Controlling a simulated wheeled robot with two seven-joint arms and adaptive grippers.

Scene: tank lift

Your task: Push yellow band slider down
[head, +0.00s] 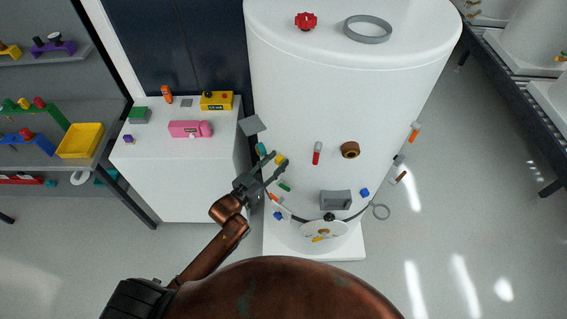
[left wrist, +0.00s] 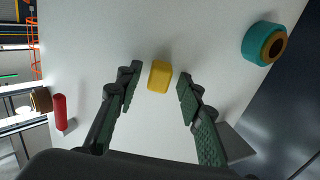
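The yellow slider (head: 280,159) is a small block on the front of the white tank (head: 345,110), toward its left side. It also shows in the left wrist view (left wrist: 160,76) as a rounded yellow block. My left gripper (head: 274,164) reaches up to it from the lower left. In the left wrist view, the open fingers (left wrist: 157,88) stand on both sides of the yellow block, with a gap on each side. Whether the fingertips touch the tank, I cannot tell. No band is clearly visible by the block. My right gripper is not in view.
A teal ring-shaped fitting (left wrist: 262,43) sits close to the yellow block. A red handle (head: 317,153), a brown knob (head: 350,150) and a grey box (head: 336,200) are on the tank front. A white cabinet (head: 175,175) stands at the left.

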